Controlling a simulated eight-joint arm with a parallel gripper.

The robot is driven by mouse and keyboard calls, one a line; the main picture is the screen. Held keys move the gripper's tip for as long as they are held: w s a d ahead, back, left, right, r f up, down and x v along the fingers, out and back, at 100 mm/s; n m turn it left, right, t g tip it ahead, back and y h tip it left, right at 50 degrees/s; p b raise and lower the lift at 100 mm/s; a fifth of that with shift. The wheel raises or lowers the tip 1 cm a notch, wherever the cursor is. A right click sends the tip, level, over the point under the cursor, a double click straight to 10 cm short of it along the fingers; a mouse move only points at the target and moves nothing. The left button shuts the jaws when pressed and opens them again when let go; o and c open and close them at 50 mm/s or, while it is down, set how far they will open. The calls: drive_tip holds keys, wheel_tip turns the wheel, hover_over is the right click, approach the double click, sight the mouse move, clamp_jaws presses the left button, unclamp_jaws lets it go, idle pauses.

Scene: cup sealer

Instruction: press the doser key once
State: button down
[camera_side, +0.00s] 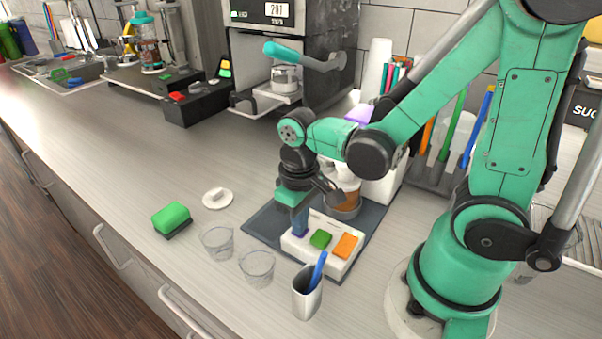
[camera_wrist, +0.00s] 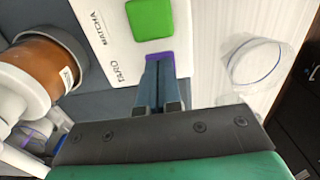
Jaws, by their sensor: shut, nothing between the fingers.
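The doser's white key panel (camera_side: 317,257) lies on a dark mat, with a green key (camera_side: 320,239), an orange key (camera_side: 346,246) and a purple key (camera_side: 298,231). In the wrist view the panel (camera_wrist: 116,45) shows the labels MATCHA and TARO, with the green key (camera_wrist: 150,18) and a strip of the purple key (camera_wrist: 159,57) by TARO. My gripper (camera_side: 299,222) is shut and empty, pointing down over the purple key; its fingertips (camera_wrist: 160,65) cover most of that key. I cannot tell whether they touch it or whether it is pressed down.
A brown canister (camera_side: 346,203) stands close behind my gripper. Clear cups (camera_side: 257,266) (camera_side: 217,242), a white lid (camera_side: 217,198) and a green sponge (camera_side: 172,217) lie to the left. A holder with a blue stick (camera_side: 306,297) stands in front of the panel.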

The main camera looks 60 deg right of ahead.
drive_tip(key=shift+f, duration=0.1)
idle(0.3)
wheel_tip(320, 180, up, 14)
idle(0.7)
idle(2.3)
drive_tip(key=shift+w+d+f+t, duration=0.1)
drive_tip(key=shift+w+f+t, duration=0.45)
drive_tip(key=shift+t, duration=0.65)
drive_tip(key=shift+w+d+f+t, duration=0.1)
drive_tip(key=shift+w+f+t, duration=0.3)
drive_tip(key=shift+f+t, duration=0.6)
drive_tip(key=shift+w+d+f+t, duration=0.1)
drive_tip(key=shift+w+f+t, duration=0.35)
drive_tip(key=shift+t, duration=0.95)
